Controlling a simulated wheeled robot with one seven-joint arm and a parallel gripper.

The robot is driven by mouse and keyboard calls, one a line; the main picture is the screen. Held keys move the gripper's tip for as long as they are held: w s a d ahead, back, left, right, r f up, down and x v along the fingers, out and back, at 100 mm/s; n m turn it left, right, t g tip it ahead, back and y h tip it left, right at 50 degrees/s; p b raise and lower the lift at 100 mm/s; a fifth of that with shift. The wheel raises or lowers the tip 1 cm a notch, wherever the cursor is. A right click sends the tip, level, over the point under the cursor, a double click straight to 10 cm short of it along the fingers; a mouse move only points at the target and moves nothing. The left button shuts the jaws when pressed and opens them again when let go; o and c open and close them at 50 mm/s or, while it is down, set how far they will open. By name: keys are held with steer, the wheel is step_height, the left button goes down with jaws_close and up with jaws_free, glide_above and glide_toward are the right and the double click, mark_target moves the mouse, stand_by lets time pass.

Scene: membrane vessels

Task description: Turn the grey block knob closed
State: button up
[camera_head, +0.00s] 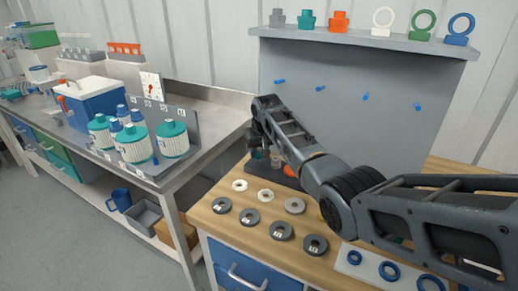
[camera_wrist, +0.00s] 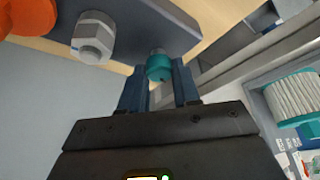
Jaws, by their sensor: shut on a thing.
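A dark grey block (camera_wrist: 140,28) crosses the top of the wrist view, with a teal knob, a light grey hexagonal knob (camera_wrist: 93,37) and an orange part (camera_wrist: 30,17) along it. My gripper (camera_wrist: 159,74) has its two blue fingers on either side of the teal knob (camera_wrist: 159,66) and is shut on it. The grey knob is to the left of the fingers, apart from them. In the head view, my gripper (camera_head: 262,138) is over the block (camera_head: 284,177) at the back left of the wooden bench. My arm partly hides the block there.
Several dark rings (camera_head: 282,231) and pale rings lie on the wooden bench (camera_head: 228,236) in front of the block. A grey pegboard (camera_head: 375,125) with a shelf stands behind. A metal bench at left holds teal-capped vessels (camera_head: 134,144) and a blue box (camera_head: 90,103).

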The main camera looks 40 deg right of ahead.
steer(key=m+b, duration=0.1)
steer(key=m, duration=0.1)
steer(key=m+g+h, duration=0.1)
steer(key=m, duration=0.2)
steer(key=shift+w+a+f+m+h+b, duration=0.2)
steer(key=shift+m+h+b, duration=0.1)
steer(key=shift+b, duration=0.1)
steer(key=m+g+b, duration=0.1)
steer(key=m+b, duration=0.1)
steer(key=m, duration=0.1)
steer(key=shift+g+h+b, duration=0.3)
steer(key=shift+b, duration=0.1)
steer(key=shift+r+m+g+b, duration=0.15)
steer(key=shift+m+g+b, duration=0.25)
steer(key=shift+m+b, duration=0.75)
steer(key=shift+m, duration=0.25)
steer(key=o, duration=1.1)
steer(key=shift+c, duration=0.2)
steer(key=v, duration=0.7)
steer(key=shift+a+r, duration=0.2)
steer(key=shift+r, duration=0.2)
